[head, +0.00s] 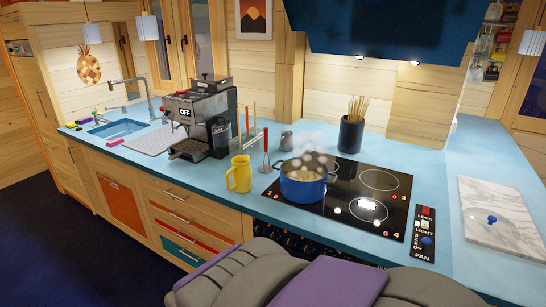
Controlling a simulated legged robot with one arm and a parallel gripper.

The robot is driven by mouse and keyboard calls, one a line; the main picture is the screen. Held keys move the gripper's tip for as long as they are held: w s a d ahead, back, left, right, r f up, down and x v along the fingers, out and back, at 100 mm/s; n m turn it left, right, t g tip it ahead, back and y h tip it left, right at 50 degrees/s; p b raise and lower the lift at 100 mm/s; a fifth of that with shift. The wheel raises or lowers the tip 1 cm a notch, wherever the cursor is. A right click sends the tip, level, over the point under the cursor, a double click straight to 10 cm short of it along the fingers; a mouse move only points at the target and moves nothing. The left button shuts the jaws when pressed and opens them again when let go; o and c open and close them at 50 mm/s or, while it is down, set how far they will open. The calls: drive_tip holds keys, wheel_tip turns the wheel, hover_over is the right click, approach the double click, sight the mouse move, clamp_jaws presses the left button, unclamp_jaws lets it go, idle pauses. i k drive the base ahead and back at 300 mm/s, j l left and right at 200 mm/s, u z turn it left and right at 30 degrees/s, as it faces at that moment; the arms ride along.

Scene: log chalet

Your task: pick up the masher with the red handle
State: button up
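A masher with a red handle (265,140) stands upright on the blue counter, between a yellow jug (239,174) and a blue pot (303,178). Its handle points up and its thin metal lower part reaches down to the counter by the left edge of the black hob. The pot holds pale round food, with steam above it. My gripper is not in view. Only grey and purple parts of my own body show along the bottom edge.
A coffee machine (201,112) stands left of the jug. A dark holder with sticks (351,134) is behind the hob (370,190). A marble board (492,212) lies at right. The blue range hood (385,25) hangs above. Bare counter (205,172) lies left of the jug.

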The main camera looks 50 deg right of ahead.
sight(265, 130)
drive_tip(key=z, duration=1.35)
